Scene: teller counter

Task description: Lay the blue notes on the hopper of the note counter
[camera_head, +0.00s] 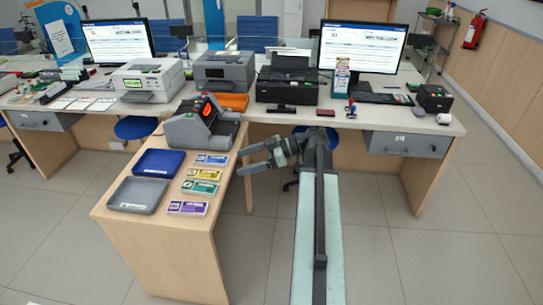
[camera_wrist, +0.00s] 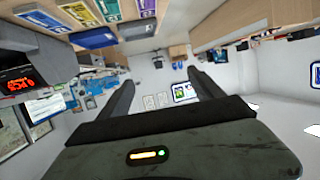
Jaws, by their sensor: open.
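The blue notes (camera_head: 212,159) lie flat on the wooden side desk, the nearest of a row of note bundles to the note counter (camera_head: 190,131). The note counter is grey with a red lit display and stands at the back of that desk. In the wrist view the blue notes (camera_wrist: 38,16) show at the top left and the counter's red display (camera_wrist: 18,84) at the left edge. My gripper (camera_head: 246,160) is open and empty, right of the blue notes and beyond the desk's right edge. Its fingers (camera_wrist: 165,85) stand apart in the wrist view.
Yellow notes (camera_head: 203,174), green notes (camera_head: 199,187) and purple notes (camera_head: 188,208) lie in front of the blue ones. A blue tray (camera_head: 160,162) and a grey tray (camera_head: 120,207) sit to their left. Printers (camera_head: 226,72) and monitors stand on the long counter behind.

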